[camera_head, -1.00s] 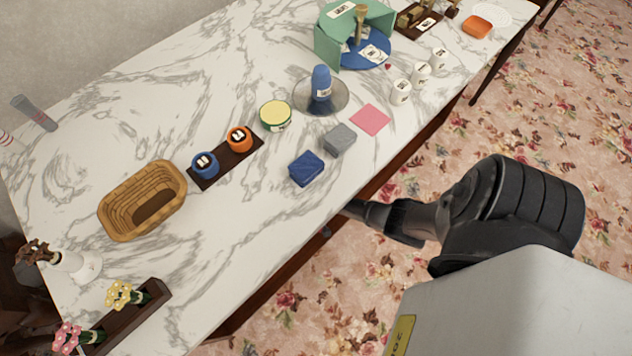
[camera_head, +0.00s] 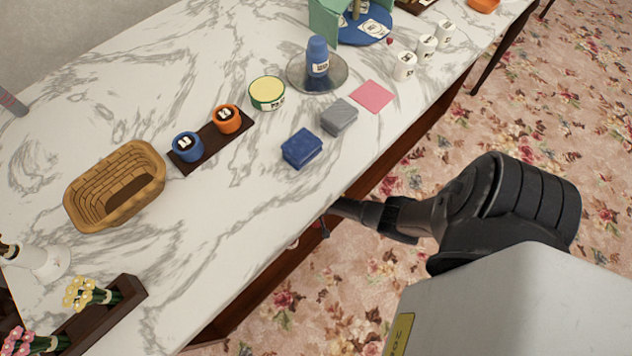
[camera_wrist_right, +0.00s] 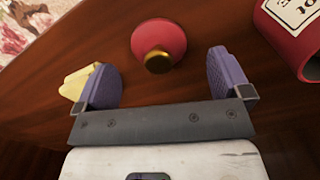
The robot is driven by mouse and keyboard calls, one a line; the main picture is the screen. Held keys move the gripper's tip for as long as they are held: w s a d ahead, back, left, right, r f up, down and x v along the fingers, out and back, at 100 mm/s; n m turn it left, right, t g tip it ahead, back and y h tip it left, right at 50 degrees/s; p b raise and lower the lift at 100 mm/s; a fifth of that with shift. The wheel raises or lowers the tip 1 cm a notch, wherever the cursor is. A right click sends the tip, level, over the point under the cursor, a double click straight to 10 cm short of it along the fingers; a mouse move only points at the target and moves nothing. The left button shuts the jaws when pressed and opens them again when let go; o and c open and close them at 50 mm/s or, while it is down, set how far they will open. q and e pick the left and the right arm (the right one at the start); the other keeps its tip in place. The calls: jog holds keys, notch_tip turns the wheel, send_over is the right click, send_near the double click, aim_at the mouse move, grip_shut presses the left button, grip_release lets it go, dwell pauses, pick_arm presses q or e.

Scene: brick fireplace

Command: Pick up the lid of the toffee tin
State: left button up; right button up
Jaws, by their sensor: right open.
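In the right wrist view, a round red lid-like piece with a gold knob (camera_wrist_right: 157,40) sits on a brown wooden surface, between and slightly beyond my open right fingers (camera_wrist_right: 160,66). A red tin (camera_wrist_right: 294,30) with a cream label stands at the upper right, cut off by the frame. Its label is only partly readable, so I cannot confirm it is the toffee tin. In the head view, my right arm reaches to the table's front edge, and its gripper is mostly hidden there. My left gripper is not in view.
A pale yellow object (camera_wrist_right: 73,82) shows behind the left finger. On the marble table (camera_head: 230,220) are a green-and-yellow tin (camera_head: 267,93), a blue block (camera_head: 301,148), a grey block (camera_head: 339,117) and a wicker basket (camera_head: 115,187). Floral carpet (camera_head: 550,120) lies beyond.

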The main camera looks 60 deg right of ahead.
notch_tip(320, 180, down, 3)
jog(key=shift+s+f+b, duration=0.1)
jog(key=shift+b, duration=0.9)
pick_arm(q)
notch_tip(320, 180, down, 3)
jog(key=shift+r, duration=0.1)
pick_arm(e)
jog(key=c, duration=1.1)
jog(key=shift+o, duration=0.2)
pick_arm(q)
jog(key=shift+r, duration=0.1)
pick_arm(e)
jog(key=shift+r, duration=0.2)
